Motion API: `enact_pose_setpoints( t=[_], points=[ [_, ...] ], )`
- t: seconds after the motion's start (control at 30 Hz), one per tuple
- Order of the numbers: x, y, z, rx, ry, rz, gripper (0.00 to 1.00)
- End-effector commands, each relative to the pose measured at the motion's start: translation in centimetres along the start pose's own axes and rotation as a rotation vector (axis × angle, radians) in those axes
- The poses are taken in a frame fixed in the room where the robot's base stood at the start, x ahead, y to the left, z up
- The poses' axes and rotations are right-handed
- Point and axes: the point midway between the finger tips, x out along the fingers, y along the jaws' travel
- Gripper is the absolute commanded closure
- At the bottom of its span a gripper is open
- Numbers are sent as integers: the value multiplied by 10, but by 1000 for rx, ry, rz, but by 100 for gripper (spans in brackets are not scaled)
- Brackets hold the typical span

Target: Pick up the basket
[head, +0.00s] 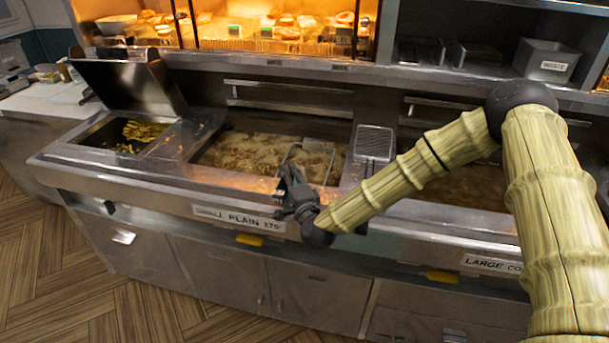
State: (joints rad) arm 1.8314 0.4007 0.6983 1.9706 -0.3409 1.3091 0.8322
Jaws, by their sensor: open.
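The basket (314,147) shows as a thin pale wire rim in the left frying vat (240,150), at its right end near the front. Its lower part is hidden in the brown, bubbling oil. My gripper (287,178) is dark and hangs over the front edge of this vat, at the near left side of the basket. Its jaws are open, and I see nothing held in them. I cannot tell whether a finger touches the basket or its handle; the gripper hides that part.
A mesh rack (374,143) stands between the left vat and the right vat (470,185). A bin of fries (135,133) with a raised lid (120,84) is at left. A lit food display (240,25) stands behind. A metal bin (546,60) sits on the shelf at right.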

Motion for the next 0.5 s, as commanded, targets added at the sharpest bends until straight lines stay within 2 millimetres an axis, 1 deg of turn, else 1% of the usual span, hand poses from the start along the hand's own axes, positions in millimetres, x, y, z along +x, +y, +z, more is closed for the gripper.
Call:
enact_pose_setpoints(
  t=[0.23,0.27,0.3,0.37,0.5],
  points=[
    [2,0,0,0,0,0,54],
    [2,0,0,0,0,0,55],
    [2,0,0,0,0,0,63],
    [2,0,0,0,0,0,74],
    [2,0,0,0,0,0,99]
  ],
)
